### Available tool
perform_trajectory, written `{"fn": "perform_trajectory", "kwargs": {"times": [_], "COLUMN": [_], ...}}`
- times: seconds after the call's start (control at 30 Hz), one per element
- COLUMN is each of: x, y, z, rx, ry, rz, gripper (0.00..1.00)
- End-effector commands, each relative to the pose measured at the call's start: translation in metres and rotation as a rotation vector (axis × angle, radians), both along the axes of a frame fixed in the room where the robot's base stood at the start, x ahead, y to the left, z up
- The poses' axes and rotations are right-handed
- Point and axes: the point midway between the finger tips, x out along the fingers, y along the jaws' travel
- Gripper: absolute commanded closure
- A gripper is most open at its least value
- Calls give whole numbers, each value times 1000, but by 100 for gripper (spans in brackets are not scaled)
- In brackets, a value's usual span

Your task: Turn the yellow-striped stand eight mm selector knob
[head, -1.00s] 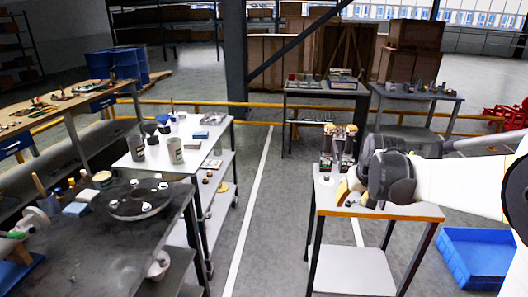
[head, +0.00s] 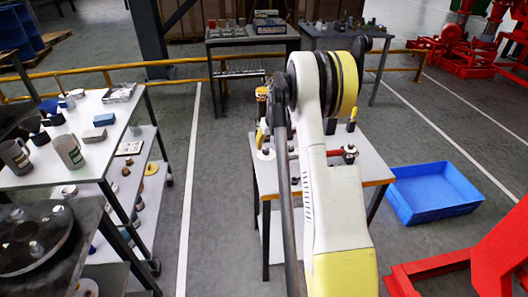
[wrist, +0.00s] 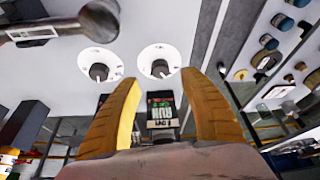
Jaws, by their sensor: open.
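In the wrist view, my gripper (wrist: 158,84) has its two yellow fingers spread with nothing between them. Beyond the fingertips are two grey knobs on white round dials: a left knob (wrist: 98,71) and a right knob (wrist: 159,69). The right knob shows just past the gap between the fingers, apart from them. A dark labelled block (wrist: 161,112) shows between the fingers. I cannot tell which knob is the eight mm one; no yellow stripe is clear here.
The white-topped bench (head: 375,165) has small upright parts and a red-handled part (head: 349,153) near its right side. A blue bin (head: 435,192) lies on the floor to the right. A grey rounded bar end (wrist: 100,20) is close at upper left in the wrist view.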

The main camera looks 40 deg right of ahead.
Motion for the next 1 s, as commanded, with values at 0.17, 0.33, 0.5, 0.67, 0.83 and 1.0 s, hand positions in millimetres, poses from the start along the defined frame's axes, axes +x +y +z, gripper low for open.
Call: {"fn": "perform_trajectory", "kwargs": {"times": [0.17,0.33,0.5,0.67,0.83,1.0], "x": [13,19,21,21,21,21], "y": [-5,-7,-8,-8,-8,-8], "z": [-35,-52,-55,-55,-55,-55], "rx": [0,0,0,0,0,0], "ry": [0,0,0,0,0,0], "rz": [0,1,1,1,1,1], "gripper": [49,49,49,49,90,100]}}
